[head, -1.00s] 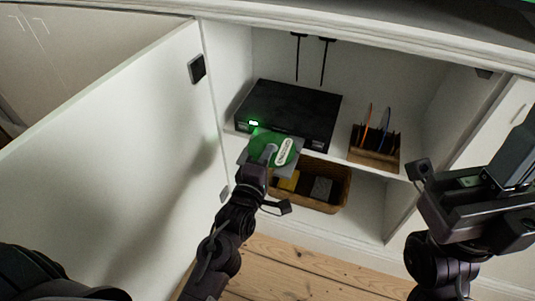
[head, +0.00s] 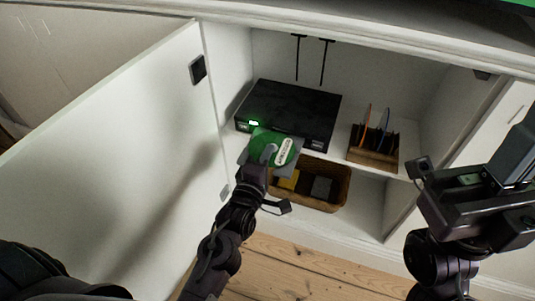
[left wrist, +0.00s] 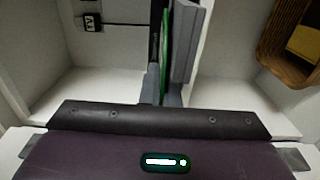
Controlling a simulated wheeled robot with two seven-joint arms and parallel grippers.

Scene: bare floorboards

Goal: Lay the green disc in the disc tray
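The green disc (head: 283,152), with a white label, lies close over the grey disc tray (head: 292,165) that sticks out of the front of the black player (head: 290,108). My left gripper (head: 268,153) is shut on the disc's near left edge. In the left wrist view the disc (left wrist: 166,40) is edge-on between the fingers (left wrist: 161,88), beside the grey tray (left wrist: 186,45). I cannot tell whether disc and tray touch. My right gripper (head: 475,195) is at the right, away from the disc; its fingertips are not clear.
The player stands on a white cabinet shelf. A wooden rack (head: 373,155) with an orange and a blue disc stands to its right. A wicker basket (head: 342,190) sits below the tray. The open door (head: 120,165) bounds the left side.

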